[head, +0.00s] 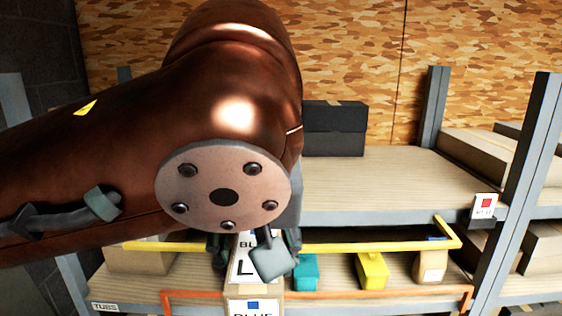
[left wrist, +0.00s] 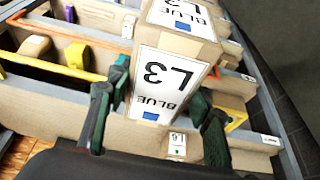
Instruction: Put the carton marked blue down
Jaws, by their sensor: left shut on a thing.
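The carton marked blue (head: 252,291) is a brown box with white labels reading BLUE and L3 and a blue square. In the left wrist view the carton (left wrist: 170,85) stands between the dark green fingers of my left gripper (left wrist: 158,95), which is shut on it. In the head view my left gripper (head: 253,250) is mostly hidden behind my copper arm, at the lower shelf's yellow rail. I cannot tell whether the carton's underside touches the shelf. My right gripper is in neither view.
The lower shelf holds a teal bin (head: 306,272), a yellow bin (head: 372,270) and a small carton (head: 432,266) right of the held carton. A yellow rail (head: 400,245) and an orange rail (head: 380,293) cross there. The upper shelf (head: 390,180) has bare room beside a dark box (head: 335,130).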

